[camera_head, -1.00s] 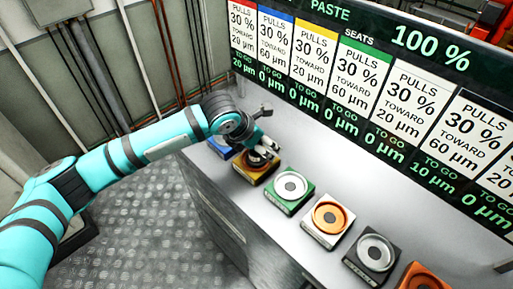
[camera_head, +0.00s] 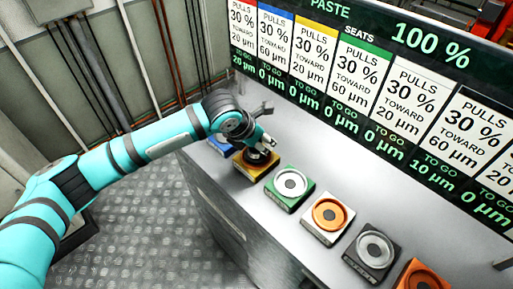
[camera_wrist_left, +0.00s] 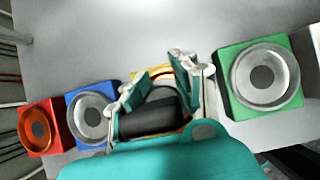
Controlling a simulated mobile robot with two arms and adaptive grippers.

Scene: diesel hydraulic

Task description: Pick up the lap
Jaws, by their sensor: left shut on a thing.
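My left gripper (camera_head: 264,146) is over the yellow block (camera_head: 247,167) on the grey bench. In the left wrist view its teal-and-grey fingers (camera_wrist_left: 157,82) are closed on either side of a dark, rounded piece, which I take to be the lap (camera_wrist_left: 153,121). The yellow block (camera_wrist_left: 165,74) shows behind and beneath it. The fingers and wrist partly hide the lap, and I cannot tell whether it still touches the block. My right gripper is not in view.
The green block (camera_head: 273,196) with a silver ring stands nearest on the right, then an orange-ringed block (camera_head: 311,226) and a dark block (camera_head: 353,258). A blue block (camera_head: 218,147) is close on the left. The display board (camera_head: 330,75) rises behind the bench.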

